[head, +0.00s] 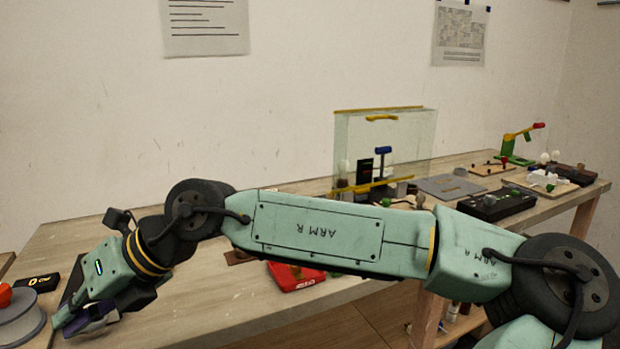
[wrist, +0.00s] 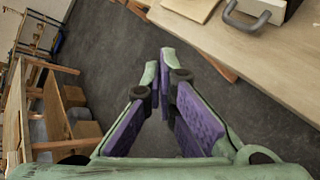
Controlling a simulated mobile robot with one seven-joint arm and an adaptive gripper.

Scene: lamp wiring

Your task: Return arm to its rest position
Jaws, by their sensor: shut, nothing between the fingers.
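My arm (head: 320,232) stretches across the head view from the lower right to the lower left, in front of the workbench. My gripper (head: 75,318) is at the lower left of the head view, pointing down and left near the bench's front edge. In the wrist view my gripper (wrist: 167,85) has its purple-padded fingers brought together at the tips with nothing between them. Grey floor lies beyond the fingertips there. The arm hides part of the bench top.
The wooden workbench (head: 60,248) also fills the upper right of the wrist view (wrist: 245,55). A red object (head: 295,274) lies behind my arm. A clear screen (head: 410,135) and several devices stand farther right. A grey spool (head: 20,322) is beside my gripper. Wooden furniture (wrist: 60,115) stands at left in the wrist view.

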